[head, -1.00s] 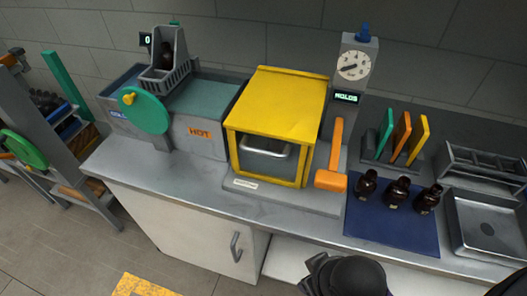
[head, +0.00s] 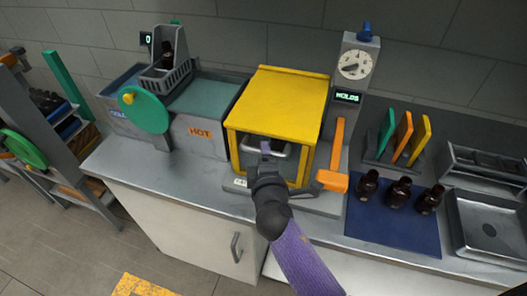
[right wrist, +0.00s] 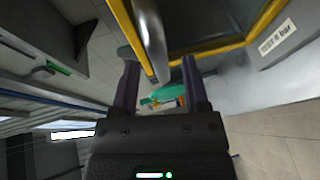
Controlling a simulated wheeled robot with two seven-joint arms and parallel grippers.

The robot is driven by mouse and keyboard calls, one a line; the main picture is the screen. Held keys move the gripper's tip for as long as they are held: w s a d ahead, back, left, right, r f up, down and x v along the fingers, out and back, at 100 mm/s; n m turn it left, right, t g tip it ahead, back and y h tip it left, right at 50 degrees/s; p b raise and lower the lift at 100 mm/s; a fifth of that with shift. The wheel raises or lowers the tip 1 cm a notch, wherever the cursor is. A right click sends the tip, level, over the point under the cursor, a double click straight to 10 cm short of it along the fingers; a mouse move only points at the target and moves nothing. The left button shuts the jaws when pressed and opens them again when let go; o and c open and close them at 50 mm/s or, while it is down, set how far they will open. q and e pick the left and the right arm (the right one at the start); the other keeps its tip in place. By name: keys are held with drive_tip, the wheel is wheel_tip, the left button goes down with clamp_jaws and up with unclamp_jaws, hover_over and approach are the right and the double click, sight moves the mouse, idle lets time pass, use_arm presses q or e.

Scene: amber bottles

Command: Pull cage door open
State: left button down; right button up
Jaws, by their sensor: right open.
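The yellow cage (head: 285,105) stands on the counter in the head view, and its front door looks shut. A pale grey bar, which looks like the door handle (head: 285,151), runs across its front. My right gripper (head: 265,147) is in front of the cage at this bar and partly hides it. In the right wrist view my right gripper (right wrist: 160,66) is open, with its two dark fingers apart. The grey handle (right wrist: 150,35) reaches down between the fingertips, near the yellow cage frame (right wrist: 262,28). I cannot tell whether it touches a finger. My left gripper is out of view.
An orange lever (head: 335,150) stands right of the cage, by the dial post (head: 353,65). Several amber bottles, one of them (head: 399,192) on the blue mat (head: 400,232), are further right. Counter front left is clear.

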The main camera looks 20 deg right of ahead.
drive_tip(key=shift+x, duration=1.2)
drive_tip(key=shift+c, duration=0.2)
clamp_jaws()
idle(0.4)
